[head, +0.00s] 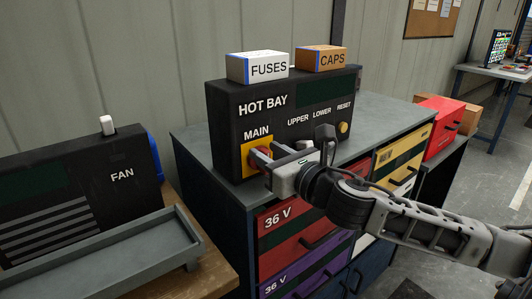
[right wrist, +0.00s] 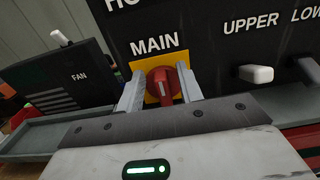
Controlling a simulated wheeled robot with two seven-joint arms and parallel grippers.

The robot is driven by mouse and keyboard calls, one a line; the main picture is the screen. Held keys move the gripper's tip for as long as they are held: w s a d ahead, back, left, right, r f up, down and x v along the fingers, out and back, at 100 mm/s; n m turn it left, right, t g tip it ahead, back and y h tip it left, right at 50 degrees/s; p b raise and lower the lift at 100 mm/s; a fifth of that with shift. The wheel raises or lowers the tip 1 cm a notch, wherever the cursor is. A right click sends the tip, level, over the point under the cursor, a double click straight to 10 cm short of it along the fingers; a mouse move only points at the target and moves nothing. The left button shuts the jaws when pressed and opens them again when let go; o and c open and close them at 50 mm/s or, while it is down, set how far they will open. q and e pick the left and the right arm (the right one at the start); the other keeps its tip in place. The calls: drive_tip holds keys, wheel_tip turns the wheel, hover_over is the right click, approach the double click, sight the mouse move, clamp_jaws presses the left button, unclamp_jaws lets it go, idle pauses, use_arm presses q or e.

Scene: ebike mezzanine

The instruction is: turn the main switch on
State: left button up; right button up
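The main switch (head: 262,153) is a red rotary knob on a yellow plate, under the word MAIN on the black HOT BAY panel (head: 226,107). In the right wrist view the red knob (right wrist: 163,85) stands nearly upright with a small white mark on its front. My right gripper (head: 276,161) is at the switch, its two fingers one on each side of the knob. The fingers are spread, and I cannot tell whether either touches the knob. The gripper hides part of the knob in the head view. My left gripper is not in view.
UPPER and LOWER levers (right wrist: 256,73) and a yellow RESET button (head: 343,128) sit right of the switch. FUSES (head: 257,67) and CAPS (head: 321,58) boxes stand on the panel. A FAN unit (head: 85,185) with a grey tray (head: 105,262) is at left. Drawers (head: 290,240) are below.

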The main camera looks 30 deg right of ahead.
drive_tip(key=shift+c, duration=0.3)
clamp_jaws()
